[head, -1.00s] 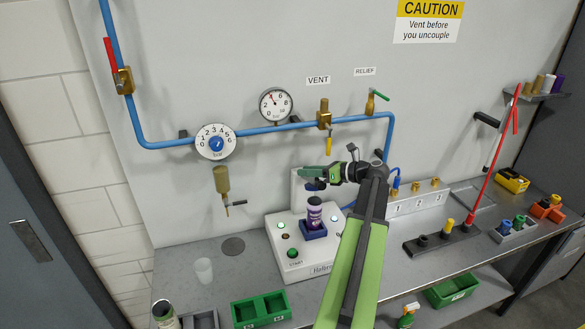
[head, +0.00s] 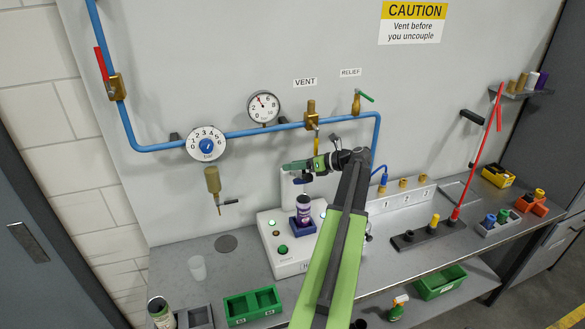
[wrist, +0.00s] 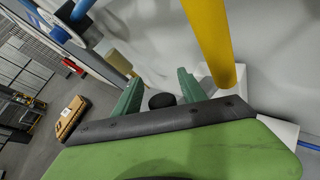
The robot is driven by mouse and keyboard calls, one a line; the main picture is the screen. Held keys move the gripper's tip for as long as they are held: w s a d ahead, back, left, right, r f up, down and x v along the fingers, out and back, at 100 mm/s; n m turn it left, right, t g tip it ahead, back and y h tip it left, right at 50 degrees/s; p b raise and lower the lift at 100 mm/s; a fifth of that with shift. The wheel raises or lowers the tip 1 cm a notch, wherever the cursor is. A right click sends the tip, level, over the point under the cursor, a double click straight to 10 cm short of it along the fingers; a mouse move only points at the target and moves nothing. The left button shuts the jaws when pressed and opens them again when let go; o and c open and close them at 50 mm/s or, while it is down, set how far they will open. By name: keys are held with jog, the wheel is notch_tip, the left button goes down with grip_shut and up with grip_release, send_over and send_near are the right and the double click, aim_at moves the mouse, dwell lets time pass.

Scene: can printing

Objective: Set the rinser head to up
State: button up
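The rinser appears to be the white post (head: 287,185) at the back of the white machine (head: 268,235). A dark blue part (head: 301,180), likely its head, hangs just above the can. A purple-and-white can (head: 303,206) stands upright in a blue holder (head: 302,225). My gripper (head: 287,166) is at the top of the post, its fingers pointing left. In the wrist view the two green fingers (wrist: 158,80) are apart. A round black piece (wrist: 162,100) shows between them; I cannot tell whether they touch it. My arm hides part of the machine.
A yellow rod (wrist: 210,40) passes close beside the fingers in the wrist view. The blue pipe (head: 265,130) and vent valve (head: 311,113) are on the wall above. A green bin (head: 252,305) and a clear cup (head: 198,268) are on the bench at left.

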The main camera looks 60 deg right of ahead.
jog(key=shift+d, duration=0.1)
jog(key=p+v, duration=0.6)
jog(key=v, duration=1.1)
jog(key=shift+s, duration=0.25)
